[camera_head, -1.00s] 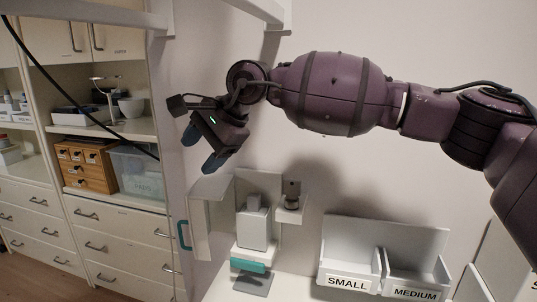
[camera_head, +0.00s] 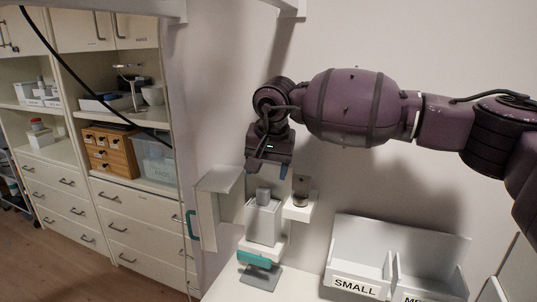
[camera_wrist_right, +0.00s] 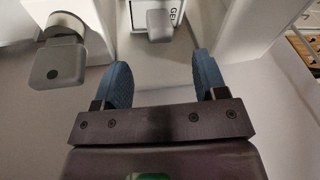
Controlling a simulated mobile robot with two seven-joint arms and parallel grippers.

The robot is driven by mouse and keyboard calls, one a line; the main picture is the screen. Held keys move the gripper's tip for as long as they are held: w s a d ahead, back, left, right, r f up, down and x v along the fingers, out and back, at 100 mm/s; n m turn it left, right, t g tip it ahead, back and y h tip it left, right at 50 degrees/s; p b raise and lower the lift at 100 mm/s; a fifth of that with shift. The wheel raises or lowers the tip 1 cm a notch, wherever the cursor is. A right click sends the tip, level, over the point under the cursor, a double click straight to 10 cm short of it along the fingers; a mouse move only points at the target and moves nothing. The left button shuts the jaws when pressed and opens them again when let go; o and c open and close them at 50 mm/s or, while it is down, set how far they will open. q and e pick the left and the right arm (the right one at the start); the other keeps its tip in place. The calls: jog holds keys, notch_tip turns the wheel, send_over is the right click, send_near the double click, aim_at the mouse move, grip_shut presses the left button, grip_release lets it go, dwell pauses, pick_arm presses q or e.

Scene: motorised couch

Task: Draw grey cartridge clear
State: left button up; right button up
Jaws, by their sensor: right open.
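The grey cartridge (camera_head: 263,223) stands upright in a white wall housing in the head view, with a small grey grip block on its top. My right gripper (camera_head: 268,171) is just above it, pointing down. In the right wrist view, the cartridge's grip block (camera_wrist_right: 160,26) lies ahead of the gap between my blue fingertips (camera_wrist_right: 162,66). The fingers are open, with nothing between them and a gap to the block. Part of a label shows beside the block. My left gripper is in neither view.
A small bracket with a dark grey knob (camera_head: 300,197) is close to the right of the cartridge. A white open flap (camera_head: 220,190) stands at its left. A teal bar (camera_head: 254,259) is below. Bins marked SMALL (camera_head: 355,287) and MEDIUM stand at right; shelves are at left.

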aim_at(264, 189)
jog(key=shift+p+x, duration=0.3)
jog(key=shift+x, duration=3.15)
jog(key=shift+c, duration=0.5)
jog(key=shift+r, duration=0.1)
jog(key=c, duration=0.9)
